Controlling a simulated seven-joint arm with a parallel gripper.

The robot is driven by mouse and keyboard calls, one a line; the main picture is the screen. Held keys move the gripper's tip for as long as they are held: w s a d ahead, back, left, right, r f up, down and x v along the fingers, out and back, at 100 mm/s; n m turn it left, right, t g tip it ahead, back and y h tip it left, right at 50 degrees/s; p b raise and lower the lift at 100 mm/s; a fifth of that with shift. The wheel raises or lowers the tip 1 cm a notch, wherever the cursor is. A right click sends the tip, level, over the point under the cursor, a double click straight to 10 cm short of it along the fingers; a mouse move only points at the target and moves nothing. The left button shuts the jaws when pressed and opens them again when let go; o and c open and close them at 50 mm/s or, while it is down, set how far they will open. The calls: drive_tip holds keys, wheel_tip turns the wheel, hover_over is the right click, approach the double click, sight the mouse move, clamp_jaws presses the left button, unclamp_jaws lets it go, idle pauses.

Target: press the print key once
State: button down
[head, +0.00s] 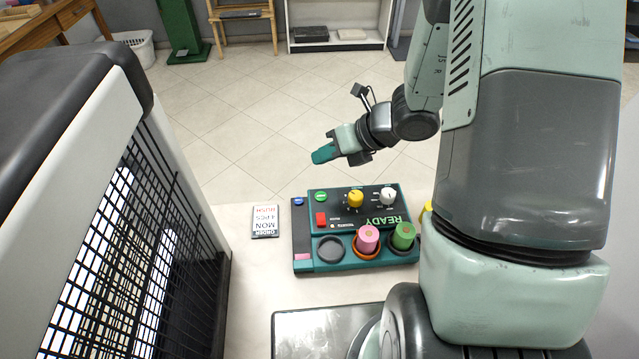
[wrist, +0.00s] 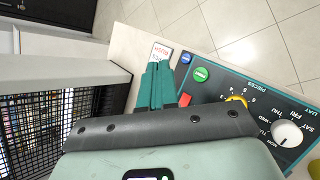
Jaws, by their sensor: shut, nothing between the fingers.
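A dark control panel with teal edges (head: 345,196) lies on the pale counter. The wrist view shows the blue (wrist: 186,58), green (wrist: 201,74) and red (wrist: 184,99) ones. The green one bears small lettering; I cannot read which is the print key. My gripper (head: 322,154) is shut and empty, with teal fingers, raised above and beyond the panel's far edge. In the wrist view its fingertips (wrist: 158,70) appear left of the buttons, touching none.
The panel carries a yellow knob (head: 355,199), a white knob (head: 388,195), a pink spool (head: 368,239) and a green spool (head: 403,236). A printed card (head: 265,221) lies left of it. A grid-fronted white cabinet (head: 130,200) stands at left.

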sight(325, 197)
drive_tip(key=shift+w+d+f+m, duration=0.1)
drive_tip(key=shift+d+f+m, duration=0.05)
drive_tip(key=shift+f+m, duration=0.3)
drive_tip(key=shift+f, duration=4.35)
drive_tip(key=shift+f, duration=0.1)
drive_tip(key=shift+f, duration=0.35)
drive_tip(key=shift+f, duration=0.35)
drive_tip(key=shift+r, duration=0.8)
